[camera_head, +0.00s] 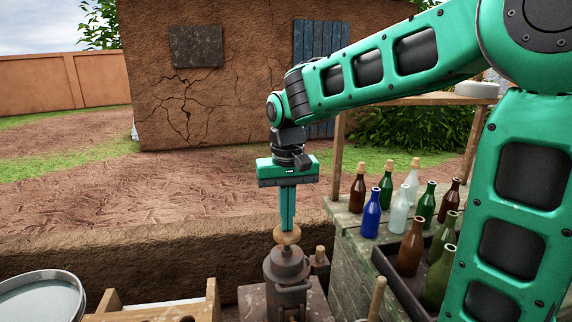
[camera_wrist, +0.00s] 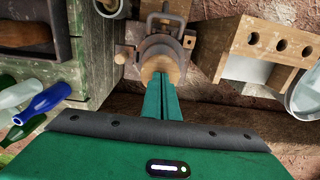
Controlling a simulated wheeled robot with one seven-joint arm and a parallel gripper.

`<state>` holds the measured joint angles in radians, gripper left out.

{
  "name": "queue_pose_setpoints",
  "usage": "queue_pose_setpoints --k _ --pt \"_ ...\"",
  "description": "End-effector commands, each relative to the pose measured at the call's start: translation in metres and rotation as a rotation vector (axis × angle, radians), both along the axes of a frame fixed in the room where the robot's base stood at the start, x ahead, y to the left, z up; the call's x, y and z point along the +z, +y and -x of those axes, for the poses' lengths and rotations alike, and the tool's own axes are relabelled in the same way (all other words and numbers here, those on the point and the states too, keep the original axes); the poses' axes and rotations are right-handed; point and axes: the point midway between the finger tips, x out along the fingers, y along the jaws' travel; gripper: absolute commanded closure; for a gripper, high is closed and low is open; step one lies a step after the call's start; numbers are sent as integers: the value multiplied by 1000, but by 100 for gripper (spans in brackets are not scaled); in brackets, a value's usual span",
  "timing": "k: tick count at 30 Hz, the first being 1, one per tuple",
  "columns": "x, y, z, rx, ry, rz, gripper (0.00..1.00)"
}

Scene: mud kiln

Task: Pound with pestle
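My gripper (camera_head: 287,226) points straight down, its two green fingers side by side with almost no gap. A pale wooden round knob (camera_head: 287,236), apparently the top of the pestle, is right at the fingertips. It stands over a dark, heavy mortar-like vessel (camera_head: 286,263) with a handle on its front. In the wrist view the fingertips (camera_wrist: 160,80) overlap the wooden knob (camera_wrist: 160,66), inside the outline of the vessel (camera_wrist: 164,44). I cannot tell whether the fingers grip the knob or only touch it. The pestle's lower part is hidden.
A worn wooden table (camera_head: 345,255) on the right bears several bottles (camera_head: 371,215) and a dark crate (camera_head: 395,285) of bottles. A wooden rack (camera_head: 160,308) and a pale round basin (camera_head: 42,296) are at lower left. A mud ledge (camera_head: 150,255) runs behind.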

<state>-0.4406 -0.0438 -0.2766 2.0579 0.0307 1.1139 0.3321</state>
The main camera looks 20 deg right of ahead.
Motion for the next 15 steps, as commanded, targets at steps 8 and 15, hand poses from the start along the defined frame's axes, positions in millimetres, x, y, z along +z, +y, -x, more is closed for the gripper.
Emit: queue_pose_setpoints --k 8,15 --pt "8 0 0 -1 1 1 100" --pt "41 0 0 -1 0 1 100"
